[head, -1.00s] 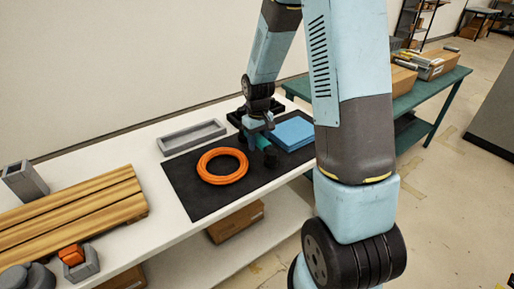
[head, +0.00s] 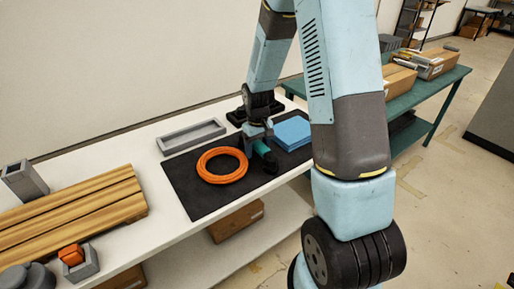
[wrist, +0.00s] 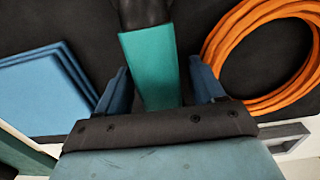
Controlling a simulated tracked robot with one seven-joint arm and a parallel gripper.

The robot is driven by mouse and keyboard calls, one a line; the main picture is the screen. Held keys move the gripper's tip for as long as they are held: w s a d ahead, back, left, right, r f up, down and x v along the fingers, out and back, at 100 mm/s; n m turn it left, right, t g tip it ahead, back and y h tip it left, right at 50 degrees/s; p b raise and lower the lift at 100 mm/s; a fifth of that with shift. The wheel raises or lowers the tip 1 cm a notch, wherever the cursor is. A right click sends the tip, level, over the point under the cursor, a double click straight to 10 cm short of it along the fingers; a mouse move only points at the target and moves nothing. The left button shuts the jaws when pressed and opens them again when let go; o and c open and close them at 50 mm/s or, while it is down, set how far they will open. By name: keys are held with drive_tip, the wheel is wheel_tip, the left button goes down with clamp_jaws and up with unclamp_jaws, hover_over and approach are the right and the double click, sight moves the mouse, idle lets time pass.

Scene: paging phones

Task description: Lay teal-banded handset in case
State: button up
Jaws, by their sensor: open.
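The teal-banded handset (head: 261,147) is on the dark mat, right of the orange coil, with its black end (head: 270,166) toward the mat's front edge. In the wrist view its teal band (wrist: 150,65) runs between my fingers. My gripper (wrist: 160,88) is open around the band, with a gap on each side; in the head view my gripper (head: 258,134) is over the handset's far part and hides it. A black open case-like holder (head: 236,116) stands behind my gripper, partly hidden by my wrist.
An orange coil (head: 222,166) lies close left of the handset and blue folded sheets (head: 293,131) to its right. A grey tray (head: 191,137) is behind the mat (head: 195,200). Wooden boards (head: 70,215) lie at left. A green table (head: 440,85) with boxes stands beyond.

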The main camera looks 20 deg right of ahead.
wheel_tip(320, 180, up, 13)
drive_tip(key=s+d+r+m+t, duration=0.1)
drive_tip(key=s+r+m+t, duration=0.15)
drive_tip(key=s+r, duration=0.9)
drive_tip(key=s+d+r+m+t, duration=0.1)
drive_tip(key=s+r+t, duration=0.2)
drive_tip(key=s+r, duration=0.8)
drive_tip(key=n+g, duration=0.4)
drive_tip(key=g, duration=0.2)
hover_over(257, 142)
wheel_tip(257, 142, down, 24)
drive_tip(key=r, duration=0.1)
drive_tip(key=shift+m+t, duration=0.25)
wheel_tip(257, 142, down, 13)
drive_tip(key=shift+f, duration=0.2)
drive_tip(key=shift+c, duration=0.3)
